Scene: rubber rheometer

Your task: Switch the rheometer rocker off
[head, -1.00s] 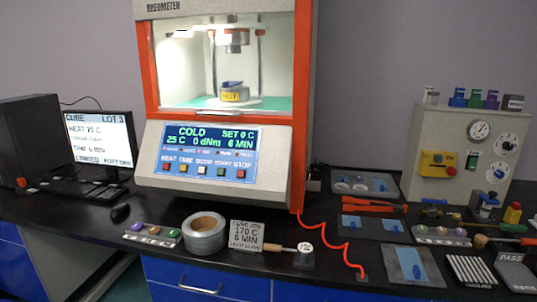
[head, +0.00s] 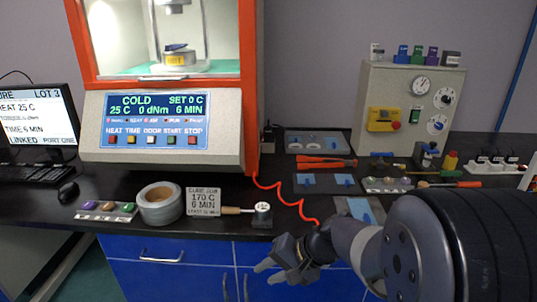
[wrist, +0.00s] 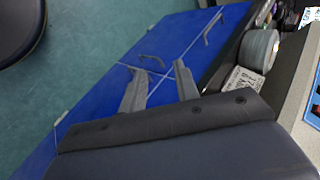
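The rheometer (head: 165,160) stands on the black bench at the left in the head view, with an orange frame and a lit blue display reading COLD, 25 C, SET 0 C. Its window chamber is lit. I cannot make out the rocker; a small dark fitting (head: 269,137) shows beside the machine's right side, too small to identify. My gripper (head: 264,274) is in front of the blue drawers, below the bench edge, apart from the rheometer. In the wrist view its two grey fingers (wrist: 160,70) are spread with nothing between them.
Along the bench front are a tape roll (head: 160,204), a cure job card (head: 203,200) and a small tray of coloured pieces (head: 106,211). A red cable (head: 285,200) runs beside the rheometer. A beige gauge panel (head: 400,115) stands at the right.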

